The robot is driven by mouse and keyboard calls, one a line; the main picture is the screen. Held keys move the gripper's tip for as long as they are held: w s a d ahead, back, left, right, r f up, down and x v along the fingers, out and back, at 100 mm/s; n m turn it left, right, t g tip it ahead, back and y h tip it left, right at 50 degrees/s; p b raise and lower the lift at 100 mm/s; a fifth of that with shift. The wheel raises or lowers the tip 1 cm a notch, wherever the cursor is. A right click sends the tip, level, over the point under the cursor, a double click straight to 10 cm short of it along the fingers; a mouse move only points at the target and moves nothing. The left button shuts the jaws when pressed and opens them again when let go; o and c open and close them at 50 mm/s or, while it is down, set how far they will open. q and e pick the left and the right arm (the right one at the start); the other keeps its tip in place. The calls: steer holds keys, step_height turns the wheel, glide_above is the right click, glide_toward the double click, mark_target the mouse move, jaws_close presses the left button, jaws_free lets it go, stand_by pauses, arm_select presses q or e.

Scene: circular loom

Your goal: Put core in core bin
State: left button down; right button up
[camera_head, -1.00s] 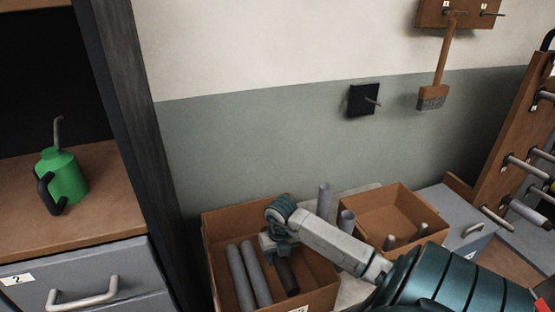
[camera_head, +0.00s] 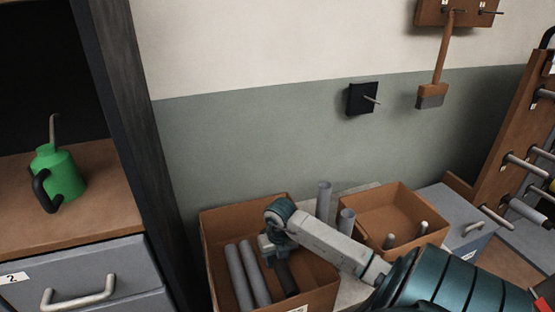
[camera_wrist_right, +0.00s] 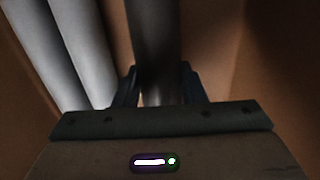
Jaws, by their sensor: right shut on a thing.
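The core bin appears to be the brown open box (camera_head: 212,262) at the bottom middle of the head view. Two grey tubes (camera_head: 240,275) lie side by side in it; they also show in the wrist view (camera_wrist_right: 62,50). My right gripper (camera_head: 279,258) reaches down inside this box and is shut on a dark core (camera_head: 287,277), which lies to the right of the two grey tubes. In the wrist view the core (camera_wrist_right: 156,40) runs between the two fingers (camera_wrist_right: 158,88). I cannot tell whether it touches the bin floor. My left gripper is out of view.
A second brown box (camera_head: 408,203) with short pegs stands to the right. Two upright grey tubes (camera_head: 324,200) stand between the boxes. A dark shelf post (camera_head: 140,130) rises at the left. A rack (camera_head: 510,150) stands at the right.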

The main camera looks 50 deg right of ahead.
steer(key=shift+f+b, duration=0.4)
steer(key=shift+f, duration=0.15)
steer(key=o, duration=1.2)
steer(key=shift+c, duration=0.2)
steer(key=r, duration=1.1)
steer(key=shift+s, duration=0.2)
